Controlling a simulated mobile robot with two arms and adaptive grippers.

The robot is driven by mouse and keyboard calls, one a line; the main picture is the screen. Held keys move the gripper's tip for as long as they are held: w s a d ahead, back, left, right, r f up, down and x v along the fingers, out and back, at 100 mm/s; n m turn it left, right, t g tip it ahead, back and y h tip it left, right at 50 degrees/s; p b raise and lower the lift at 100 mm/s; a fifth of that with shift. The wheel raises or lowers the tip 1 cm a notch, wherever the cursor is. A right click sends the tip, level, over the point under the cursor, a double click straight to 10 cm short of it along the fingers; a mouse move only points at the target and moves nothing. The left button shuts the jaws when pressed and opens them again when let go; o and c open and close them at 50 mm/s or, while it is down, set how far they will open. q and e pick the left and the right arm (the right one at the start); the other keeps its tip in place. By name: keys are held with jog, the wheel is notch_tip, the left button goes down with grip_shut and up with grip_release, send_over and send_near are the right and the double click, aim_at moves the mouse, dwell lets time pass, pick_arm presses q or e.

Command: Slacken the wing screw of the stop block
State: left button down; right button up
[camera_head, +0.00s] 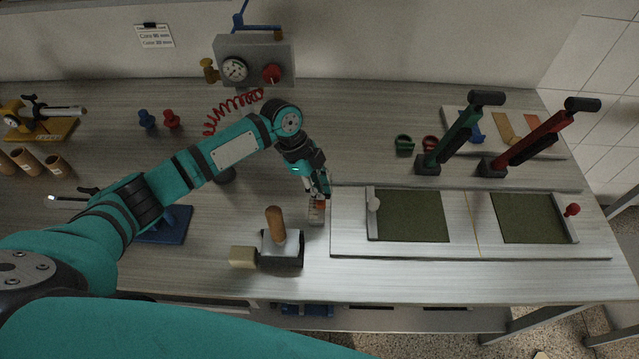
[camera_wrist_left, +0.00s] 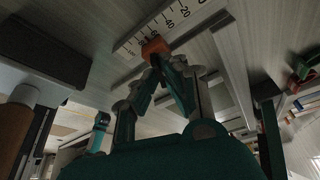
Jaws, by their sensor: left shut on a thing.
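The stop block shows as a small orange block (camera_wrist_left: 155,47) on a white scale strip (camera_wrist_left: 165,27) with black marks in the left wrist view. In the head view the scale strip (camera_head: 316,215) lies at the left end of the pale board, largely under my left gripper (camera_head: 324,192). In the left wrist view the fingers of my left gripper (camera_wrist_left: 163,63) converge at the orange block's near side. They are shut there on a small part, the wing screw, which is hidden between the fingertips. My right gripper is not in view.
A wooden-handled tool (camera_head: 275,225) stands close in front of the gripper. The pale board (camera_head: 460,225) with two green pads lies to the right, with green (camera_head: 460,135) and red (camera_head: 535,140) levers behind. A gauge box (camera_head: 255,60) stands at the back.

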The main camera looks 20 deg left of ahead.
pick_arm(q)
jog(key=shift+s+r+n+p, duration=0.15)
jog(key=shift+r+n+p, duration=0.15)
jog(key=shift+n+p, duration=0.25)
jog(key=shift+f+n+t, duration=0.2)
jog(key=shift+n+t, duration=0.2)
jog(key=shift+n, duration=0.15)
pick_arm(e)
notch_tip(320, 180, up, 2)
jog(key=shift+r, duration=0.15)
pick_arm(q)
jog(key=c, duration=1.5)
grip_release()
jog(key=shift+f, duration=0.1)
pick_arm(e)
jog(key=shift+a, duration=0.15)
pick_arm(q)
jog(key=v, duration=1.2)
